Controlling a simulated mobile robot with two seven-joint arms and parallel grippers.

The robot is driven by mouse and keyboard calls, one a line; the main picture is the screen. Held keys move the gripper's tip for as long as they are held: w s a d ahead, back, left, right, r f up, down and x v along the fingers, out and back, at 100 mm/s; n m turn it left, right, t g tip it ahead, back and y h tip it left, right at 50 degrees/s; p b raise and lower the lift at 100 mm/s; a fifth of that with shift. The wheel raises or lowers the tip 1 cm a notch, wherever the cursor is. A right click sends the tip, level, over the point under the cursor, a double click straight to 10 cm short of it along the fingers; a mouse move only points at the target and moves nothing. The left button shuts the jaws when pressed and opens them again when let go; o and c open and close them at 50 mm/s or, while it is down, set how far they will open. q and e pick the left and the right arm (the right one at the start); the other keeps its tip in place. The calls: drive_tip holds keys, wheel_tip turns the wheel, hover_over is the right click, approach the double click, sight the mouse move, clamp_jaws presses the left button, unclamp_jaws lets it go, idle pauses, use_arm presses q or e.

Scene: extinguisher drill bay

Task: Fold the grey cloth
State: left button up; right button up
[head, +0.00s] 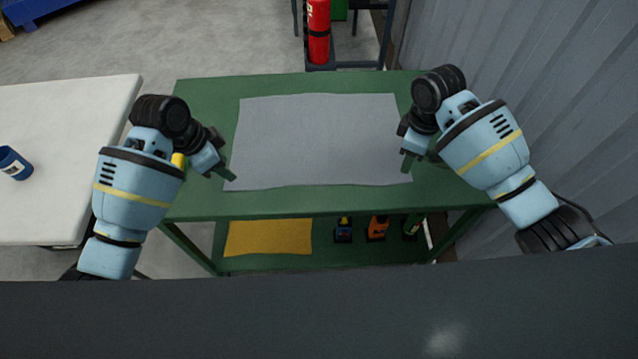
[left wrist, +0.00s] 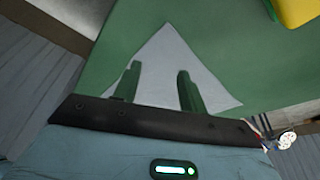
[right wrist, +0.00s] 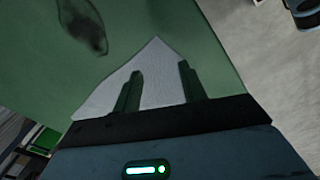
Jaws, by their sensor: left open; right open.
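The grey cloth (head: 315,140) lies flat and spread out on the green table (head: 330,205). My left gripper (head: 229,176) is open at the cloth's near left corner. In the left wrist view this corner of the cloth (left wrist: 165,65) shows between and beyond the two fingers (left wrist: 158,82). My right gripper (head: 407,165) is open at the near right corner. In the right wrist view that corner of the cloth (right wrist: 155,75) shows between and beyond the fingers (right wrist: 158,80). I cannot tell whether the fingertips touch the cloth.
A yellow object (head: 178,160) sits by my left gripper, partly hidden. A dark patch (right wrist: 83,25) shows on the tabletop. The lower shelf holds a yellow cloth (head: 268,238) and several small items. A white table (head: 60,120) with a blue mug (head: 14,163) stands left; a corrugated wall (head: 560,90) right.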

sight(235, 185)
use_arm(q)
drive_tip(key=shift+f, duration=2.9)
use_arm(e)
drive_tip(key=shift+f, duration=2.9)
use_arm(q)
drive_tip(key=shift+s+f, duration=0.1)
drive_tip(key=shift+f, duration=0.1)
use_arm(e)
drive_tip(key=shift+f, duration=0.2)
use_arm(q)
clamp_jaws()
use_arm(e)
drive_tip(key=shift+s+f, duration=0.1)
drive_tip(key=shift+s, duration=0.05)
clamp_jaws()
